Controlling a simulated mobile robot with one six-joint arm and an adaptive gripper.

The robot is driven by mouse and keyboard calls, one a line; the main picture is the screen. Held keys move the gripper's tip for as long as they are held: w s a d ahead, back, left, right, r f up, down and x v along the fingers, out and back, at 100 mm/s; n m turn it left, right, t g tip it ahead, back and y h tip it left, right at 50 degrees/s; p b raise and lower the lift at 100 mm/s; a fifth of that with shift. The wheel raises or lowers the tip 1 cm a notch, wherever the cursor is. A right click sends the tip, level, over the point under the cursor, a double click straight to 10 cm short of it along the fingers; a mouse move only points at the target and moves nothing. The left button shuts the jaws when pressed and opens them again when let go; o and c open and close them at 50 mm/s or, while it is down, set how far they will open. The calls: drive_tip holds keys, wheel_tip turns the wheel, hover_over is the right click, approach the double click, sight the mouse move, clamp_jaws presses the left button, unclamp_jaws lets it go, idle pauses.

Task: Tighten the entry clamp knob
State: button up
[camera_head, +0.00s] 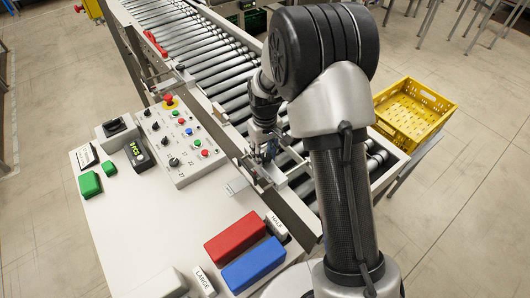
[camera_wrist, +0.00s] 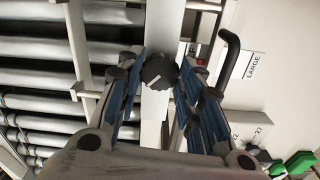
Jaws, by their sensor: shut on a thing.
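The entry clamp knob (camera_wrist: 159,72) is a dark, lobed knob with a pale line on its face. In the wrist view it sits between the fingertips of my gripper (camera_wrist: 160,77), which is shut on it. A pale metal strip (camera_wrist: 155,105) runs beneath the knob. In the head view my gripper (camera_head: 266,152) is at the near end of the conveyor, by the side rail. The knob itself is hidden there by the gripper and arm.
The roller conveyor (camera_head: 190,42) runs away to the upper left. A control panel (camera_head: 181,140) with buttons, red block (camera_head: 235,238), blue block (camera_head: 254,264) and green blocks (camera_head: 90,184) stand on the white table. A yellow crate (camera_head: 416,112) is at the right. A black bent handle (camera_wrist: 229,55) is close to the right finger.

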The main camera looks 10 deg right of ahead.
sight(265, 157)
drive_tip(key=m, duration=0.5)
drive_tip(key=shift+m, duration=2.3)
drive_tip(key=o, duration=1.1)
drive_tip(key=shift+c, duration=0.2)
wheel_tip(265, 157, up, 12)
